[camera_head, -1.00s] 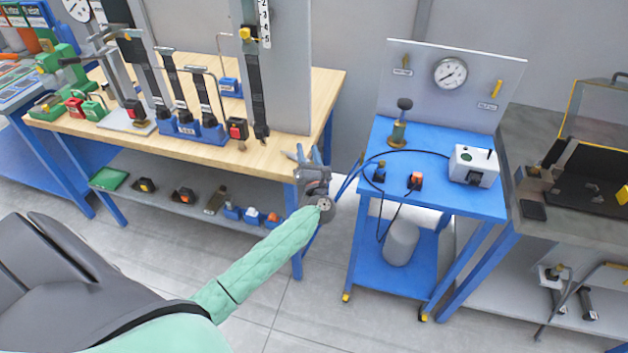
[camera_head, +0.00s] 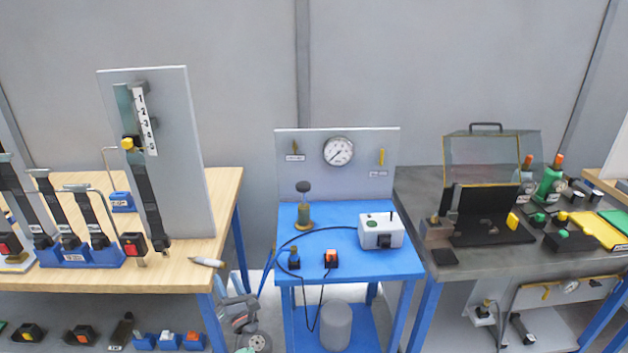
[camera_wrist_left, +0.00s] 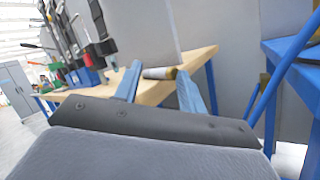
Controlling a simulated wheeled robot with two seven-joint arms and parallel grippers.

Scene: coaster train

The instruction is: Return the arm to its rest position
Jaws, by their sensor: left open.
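My left gripper (camera_head: 232,286) is low in the head view, beside the front right corner of the wooden workbench (camera_head: 180,278) and left of the blue cart. Its two blue-grey fingers stand apart and point up. The left wrist view also shows the fingers (camera_wrist_left: 158,88), spread wide with nothing clasped between them. A small pale cylinder with a dark, yellowish end (camera_wrist_left: 158,73) lies on the bench beyond the fingers. It shows at the bench edge in the head view (camera_head: 206,262). Most of my left arm is below the frame. My right gripper does not show.
The blue cart (camera_head: 345,267) carries a gauge panel (camera_head: 365,175), a white box (camera_head: 380,232) and black cables. A grey bench (camera_head: 425,190) stands at right. A narrow gap separates the wooden bench and cart.

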